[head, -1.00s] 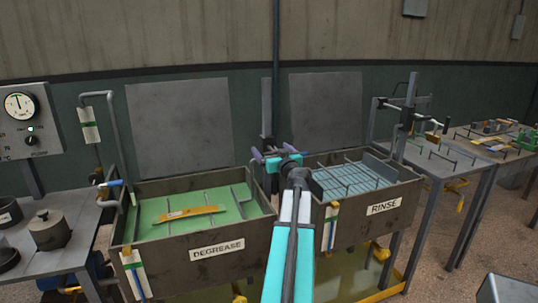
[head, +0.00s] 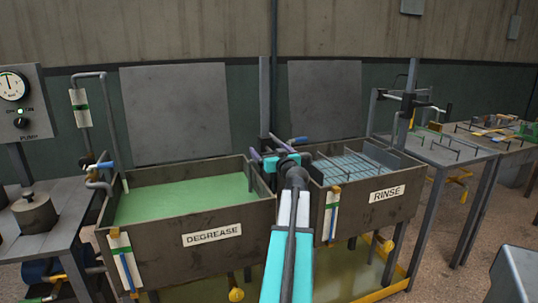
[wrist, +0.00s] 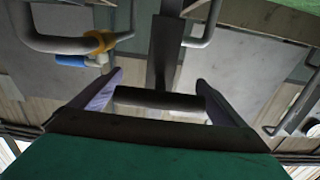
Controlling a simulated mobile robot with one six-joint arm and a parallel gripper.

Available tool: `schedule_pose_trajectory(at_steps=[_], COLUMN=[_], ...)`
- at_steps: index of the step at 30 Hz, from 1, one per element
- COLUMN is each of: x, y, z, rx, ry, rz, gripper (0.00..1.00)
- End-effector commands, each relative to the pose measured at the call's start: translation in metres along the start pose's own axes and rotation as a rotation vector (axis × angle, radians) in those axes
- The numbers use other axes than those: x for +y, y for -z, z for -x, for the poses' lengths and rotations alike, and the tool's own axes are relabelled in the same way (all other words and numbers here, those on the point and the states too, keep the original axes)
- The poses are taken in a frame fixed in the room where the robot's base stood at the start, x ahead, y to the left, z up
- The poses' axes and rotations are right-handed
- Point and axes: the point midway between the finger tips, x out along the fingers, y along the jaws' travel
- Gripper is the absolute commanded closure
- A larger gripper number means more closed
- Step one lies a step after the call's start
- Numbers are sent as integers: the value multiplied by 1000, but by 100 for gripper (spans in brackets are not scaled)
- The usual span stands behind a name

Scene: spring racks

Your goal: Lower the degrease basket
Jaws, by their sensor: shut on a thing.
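The degrease tank (head: 195,245) is a brown open tank with a DEGREASE label (head: 212,235) and green liquid (head: 185,198) inside. The degrease basket and its yellow part are not visible; only the plain liquid surface shows. My gripper (head: 273,157) is at the grey upright post (head: 265,100) behind the gap between the two tanks. In the wrist view, its purple fingers (wrist: 160,90) stand at either end of a dark horizontal bar handle (wrist: 160,101), shut on it. The bar joins a grey vertical post (wrist: 165,55).
The rinse tank (head: 372,215) with a wire basket (head: 350,170) stands right of my arm. A pipe with a blue-handled valve (head: 103,166) rises at the degrease tank's left end. A side table (head: 70,205) is left; racks stand on tables (head: 440,150) at right.

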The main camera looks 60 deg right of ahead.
Motion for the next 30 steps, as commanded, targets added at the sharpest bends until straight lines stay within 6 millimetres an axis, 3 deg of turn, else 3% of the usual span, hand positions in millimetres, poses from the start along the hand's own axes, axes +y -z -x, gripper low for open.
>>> schedule_pose_trajectory(at_steps=[1,6,26,27,30], x=[-2,-2,-1,-1,-1], y=[-12,-20,-27,-27,-26], z=[0,0,0,0,1], rx=[-5,-4,-7,-7,-6], ry=[7,7,5,5,4], rz=[0,1,0,0,0], gripper=[45,45,45,0,0])
